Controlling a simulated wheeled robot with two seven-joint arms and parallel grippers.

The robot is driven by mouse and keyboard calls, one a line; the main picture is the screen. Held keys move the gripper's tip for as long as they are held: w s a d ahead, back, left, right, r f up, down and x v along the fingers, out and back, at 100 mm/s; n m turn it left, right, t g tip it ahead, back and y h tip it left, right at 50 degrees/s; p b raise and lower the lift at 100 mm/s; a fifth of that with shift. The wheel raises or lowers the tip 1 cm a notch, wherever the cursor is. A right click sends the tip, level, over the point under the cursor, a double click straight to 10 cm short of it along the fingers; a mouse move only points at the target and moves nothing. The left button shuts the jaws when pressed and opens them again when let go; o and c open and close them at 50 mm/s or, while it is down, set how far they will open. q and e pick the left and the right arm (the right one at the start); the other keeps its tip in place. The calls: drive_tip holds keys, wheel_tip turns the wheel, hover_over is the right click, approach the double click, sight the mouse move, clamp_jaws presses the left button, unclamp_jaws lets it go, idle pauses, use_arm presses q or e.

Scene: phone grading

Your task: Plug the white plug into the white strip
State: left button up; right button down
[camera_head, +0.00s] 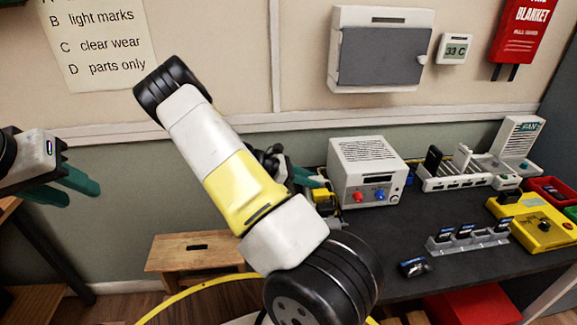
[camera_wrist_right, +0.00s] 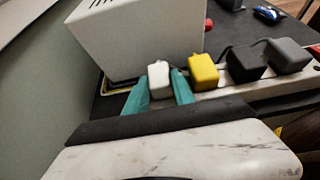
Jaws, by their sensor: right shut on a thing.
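The white plug (camera_wrist_right: 159,78) is between the teal fingers of my right gripper (camera_wrist_right: 158,90), which is shut on it. In the right wrist view it is at the left end of the white strip (camera_wrist_right: 252,93), beside a yellow plug (camera_wrist_right: 203,72). The fingers hide its lower part, so I cannot tell whether it is seated. In the head view my right gripper (camera_head: 309,178) is partly hidden by my right arm, and the white plug cannot be made out. My left gripper (camera_head: 72,187) is open and empty at the far left, away from the table.
A black plug (camera_wrist_right: 245,62) and a grey plug (camera_wrist_right: 287,55) also sit on the strip. A white power supply box (camera_head: 365,170) stands close behind it. A phone rack (camera_head: 468,240), a loose phone (camera_head: 413,267) and a yellow device (camera_head: 535,229) are further right on the dark table (camera_head: 400,220).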

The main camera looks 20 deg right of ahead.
drive_tip(key=c, duration=1)
unclamp_jaws()
drive_tip(key=shift+f, duration=0.1)
drive_tip(key=shift+o, duration=0.2)
drive_tip(key=shift+a, duration=0.1)
drive_tip(key=v, duration=0.7)
drive_tip(key=shift+a+r, duration=0.25)
drive_tip(key=shift+r, duration=0.05)
